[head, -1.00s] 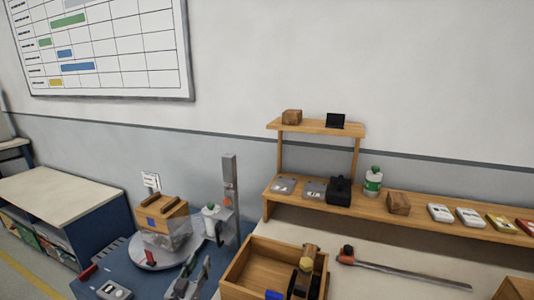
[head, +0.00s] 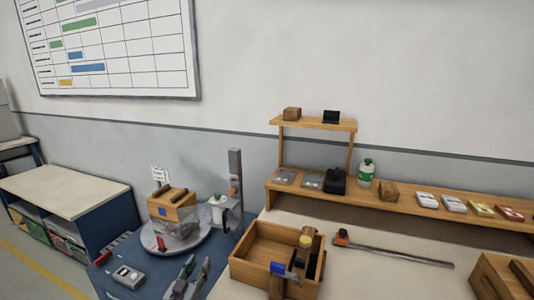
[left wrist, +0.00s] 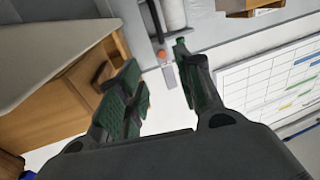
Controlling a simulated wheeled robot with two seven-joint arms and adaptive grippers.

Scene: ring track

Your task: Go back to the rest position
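My left gripper (head: 187,272) shows at the bottom of the head view, over the blue surface and left of the wooden tool box (head: 247,274). In the left wrist view its two green-padded fingers (left wrist: 160,80) stand apart with nothing between them, so it is open and empty. My right gripper is not in view.
A round turntable (head: 160,243) carries a wooden box (head: 172,206) behind my left gripper. A grey post (head: 235,180) stands near it. The tool box holds a blue-headed tool (head: 284,270). A long-handled tool (head: 400,254) lies on the pale bench, mostly clear around it.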

